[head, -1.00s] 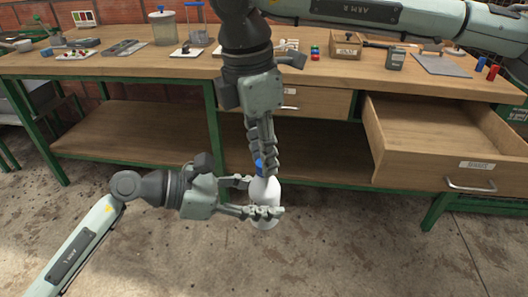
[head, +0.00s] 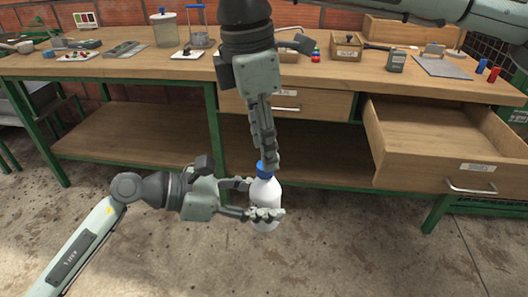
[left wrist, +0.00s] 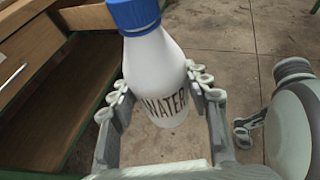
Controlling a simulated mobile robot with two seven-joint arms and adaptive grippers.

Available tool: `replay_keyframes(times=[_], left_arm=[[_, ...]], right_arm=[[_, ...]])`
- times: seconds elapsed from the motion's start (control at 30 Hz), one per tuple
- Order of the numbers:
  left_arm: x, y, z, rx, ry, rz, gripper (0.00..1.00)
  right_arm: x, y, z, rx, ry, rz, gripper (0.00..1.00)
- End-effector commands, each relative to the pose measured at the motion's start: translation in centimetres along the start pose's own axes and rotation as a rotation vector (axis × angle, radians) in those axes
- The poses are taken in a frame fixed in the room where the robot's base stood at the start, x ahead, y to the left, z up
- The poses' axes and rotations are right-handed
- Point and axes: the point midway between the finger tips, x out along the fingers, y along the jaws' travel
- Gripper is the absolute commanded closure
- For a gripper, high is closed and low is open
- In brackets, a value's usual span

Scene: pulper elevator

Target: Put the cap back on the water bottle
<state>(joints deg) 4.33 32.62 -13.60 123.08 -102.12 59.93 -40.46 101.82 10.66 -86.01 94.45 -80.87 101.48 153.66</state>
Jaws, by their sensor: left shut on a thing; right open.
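My left gripper (head: 258,198) is shut on the white water bottle (head: 266,193) and holds it roughly upright in front of the bench. The bottle also shows in the left wrist view (left wrist: 155,75) between the fingers, with WATER printed on it. The blue cap (head: 265,169) sits on top of the bottle's neck, and in the left wrist view the cap (left wrist: 133,14) looks level there. How tightly it is seated cannot be told. My right gripper (head: 270,158) is open, pointing down just above and behind the cap. Its fingers partly overlap in the head view.
The wooden workbench (head: 120,66) stands behind, with jars, trays and small parts on top. A drawer (head: 415,175) is pulled open at the right. A lower shelf (head: 140,135) is empty. The floor around the bottle is clear.

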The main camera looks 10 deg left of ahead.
Motion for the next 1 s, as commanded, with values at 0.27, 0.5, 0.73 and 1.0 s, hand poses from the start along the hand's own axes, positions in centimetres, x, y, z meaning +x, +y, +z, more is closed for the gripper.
replay_keyframes(times=[0.27,0.5,0.73,1.0], left_arm=[[0.0,0.0,0.1,0.001,-0.002,0.001,1.0],[0.0,0.0,0.1,0.001,-0.002,0.001,1.0],[0.0,0.0,0.1,0.001,-0.002,0.001,1.0],[0.0,0.0,0.1,0.001,-0.002,0.001,1.0]], right_arm=[[-1.9,0.0,0.2,-0.001,0.0,-0.001,0.55],[-1.9,0.0,0.2,-0.024,0.001,-0.001,0.59],[-2.2,0.0,0.3,-0.348,0.014,0.001,0.59],[-2.9,0.0,0.4,-1.023,0.039,0.019,0.59]])
